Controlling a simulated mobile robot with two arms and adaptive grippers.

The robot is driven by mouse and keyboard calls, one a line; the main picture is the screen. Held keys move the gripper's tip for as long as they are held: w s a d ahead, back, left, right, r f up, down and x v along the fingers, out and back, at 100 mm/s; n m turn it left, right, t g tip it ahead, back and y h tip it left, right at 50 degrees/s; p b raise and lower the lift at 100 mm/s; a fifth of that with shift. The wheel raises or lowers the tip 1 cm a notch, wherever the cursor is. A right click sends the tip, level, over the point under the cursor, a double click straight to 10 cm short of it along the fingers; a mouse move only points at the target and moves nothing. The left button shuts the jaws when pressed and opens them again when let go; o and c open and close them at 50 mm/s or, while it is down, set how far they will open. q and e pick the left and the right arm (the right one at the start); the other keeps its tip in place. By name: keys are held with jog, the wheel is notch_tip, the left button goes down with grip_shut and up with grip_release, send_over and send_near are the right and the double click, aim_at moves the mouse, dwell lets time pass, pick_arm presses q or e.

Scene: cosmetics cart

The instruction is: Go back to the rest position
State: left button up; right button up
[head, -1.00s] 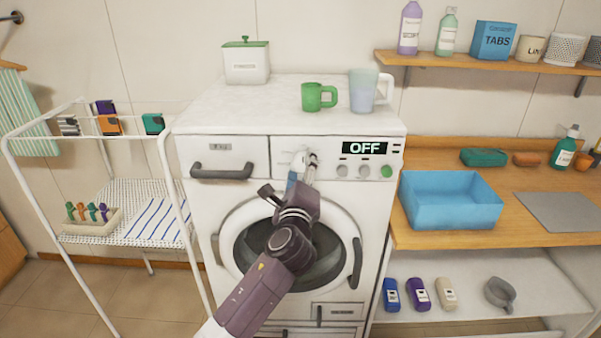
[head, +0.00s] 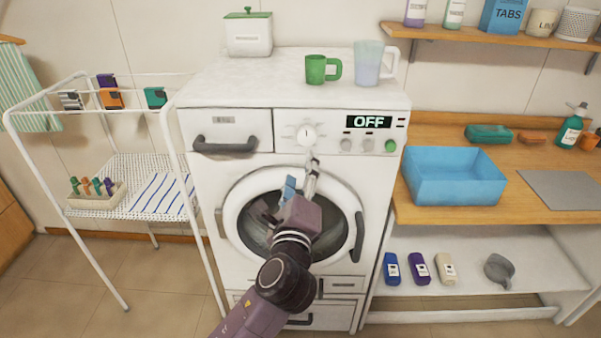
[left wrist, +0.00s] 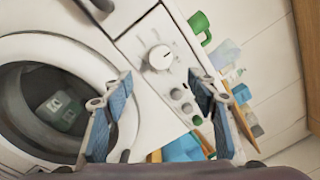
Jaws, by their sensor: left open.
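My left gripper (head: 300,182) is in front of the washing machine (head: 215,90), below its round dial (head: 307,135) and before the upper part of the closed door (head: 233,195). It is open and empty; in the left wrist view its two blue-padded fingers (left wrist: 160,105) are spread apart, with nothing between them. The dial (left wrist: 160,57) is beyond the fingertips, apart from them. The machine's display (head: 369,122) reads OFF. My right gripper is in neither view.
A green mug (head: 316,70), a pale jug (head: 367,65) and a lidded canister (head: 248,35) stand on the machine. A drying rack (head: 175,160) is at left. A wooden counter with a blue basin (head: 455,190) is at right. Open floor lies at lower left.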

pick_arm(q)
jog(key=a+f+n+g, duration=0.2)
jog(key=f+g, duration=0.1)
jog(key=f, duration=1.1)
jog(key=a+f+n+g, duration=0.2)
jog(key=f+n+g, duration=0.1)
jog(key=f, duration=1.2)
jog(key=s+a+f+n+g, duration=0.25)
jog(key=s+f, duration=0.35)
jog(key=f, duration=0.5)
jog(key=s+a+f+n+g, duration=0.2)
jog(key=s+a+f+n, duration=0.1)
jog(key=s+f, duration=0.55)
jog(key=s+a+f+n+g, duration=0.2)
jog(key=s+a+f+n, duration=0.1)
jog(key=s+f, duration=0.6)
jog(key=s+a+f+n+g, duration=0.2)
jog(key=s+a+f+n, duration=0.1)
jog(key=s+f, duration=0.55)
jog(key=s+a+f+n+g, duration=0.1)
jog(key=s+a+f+n, duration=0.2)
jog(key=s, duration=0.8)
jog(key=s+a+f+n+g+y, duration=0.1)
jog(key=s+a+f+n+g, duration=0.1)
jog(key=s, duration=1)
jog(key=shift+s+a+f+n, duration=0.25)
jog(key=shift+a+f+n, duration=0.25)
jog(key=shift+f+n, duration=0.3)
